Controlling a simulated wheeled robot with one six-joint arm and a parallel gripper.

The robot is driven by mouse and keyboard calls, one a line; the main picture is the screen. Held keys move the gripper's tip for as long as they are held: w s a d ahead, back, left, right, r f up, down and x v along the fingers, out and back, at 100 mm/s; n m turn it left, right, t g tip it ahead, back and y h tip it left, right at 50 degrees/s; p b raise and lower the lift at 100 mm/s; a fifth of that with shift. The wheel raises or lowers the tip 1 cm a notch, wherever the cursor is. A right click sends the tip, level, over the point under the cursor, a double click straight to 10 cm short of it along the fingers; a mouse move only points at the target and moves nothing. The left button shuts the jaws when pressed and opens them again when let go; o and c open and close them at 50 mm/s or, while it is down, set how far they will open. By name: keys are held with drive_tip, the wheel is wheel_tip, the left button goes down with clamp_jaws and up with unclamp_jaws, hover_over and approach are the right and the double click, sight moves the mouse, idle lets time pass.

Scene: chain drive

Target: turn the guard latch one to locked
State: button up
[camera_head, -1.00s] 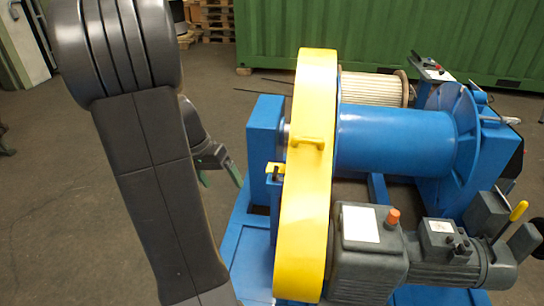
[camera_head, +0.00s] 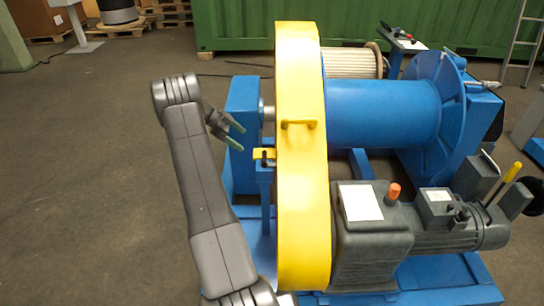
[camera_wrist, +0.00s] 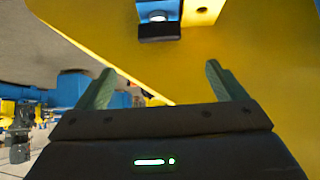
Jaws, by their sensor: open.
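The yellow chain guard (camera_head: 302,190) stands upright beside the blue drum. At its left edge a small yellow tab with a dark piece, which looks like a guard latch (camera_head: 264,155), sits on a blue post. In the wrist view a latch-like fitting (camera_wrist: 158,28), a blue bracket with a bolt and a black block, shows at the top against yellow metal. I cannot read a label or its locked state. My gripper (camera_head: 238,137) is open and empty, just left of the latch and apart from it. In the wrist view my gripper (camera_wrist: 158,72) has its fingers spread below the fitting.
A yellow handle (camera_head: 299,124) sticks out from the guard. A blue bearing stand (camera_head: 242,100) rises close behind my gripper. The grey gearbox and motor (camera_head: 372,240) stand right of the guard. The floor at left (camera_head: 90,180) is clear.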

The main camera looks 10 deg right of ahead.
sight(264, 156)
drive_tip(key=p+x, duration=0.1)
drive_tip(key=x, duration=1.2)
drive_tip(key=shift+s+d+f, duration=0.1)
drive_tip(key=shift+d+f, duration=0.15)
drive_tip(key=c, duration=1)
